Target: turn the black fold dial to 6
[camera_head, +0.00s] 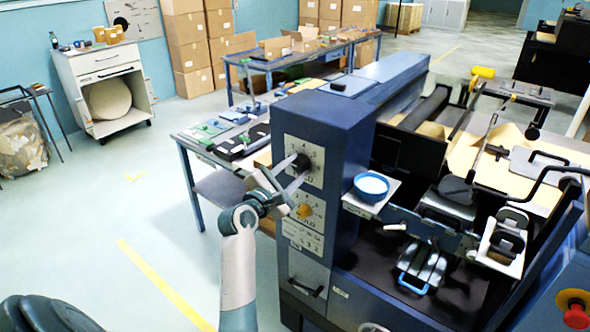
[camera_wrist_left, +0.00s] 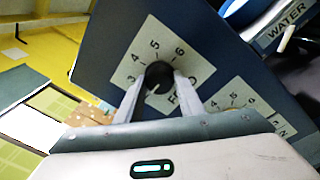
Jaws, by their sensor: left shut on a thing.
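The black fold dial (camera_head: 302,161) sits on a pale numbered plate high on the blue machine housing. My left gripper (camera_head: 287,182) reaches it from the front left, its fingers on either side of the knob. In the left wrist view the dial (camera_wrist_left: 159,75) is between the two fingertips (camera_wrist_left: 160,84), and the gripper is shut on it. The numbers 3, 4, 5 and 6 show around the knob. A short pale mark shows on the knob's lower part, but I cannot tell which number the dial is set to. My right gripper is not in view.
A yellow dial (camera_head: 305,210) on a second numbered plate is just below. A blue bowl (camera_head: 371,186) stands on a small shelf to the right, with a "WATER" label (camera_wrist_left: 284,25) near it. A table with tools (camera_head: 232,133) is behind; open floor lies at left.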

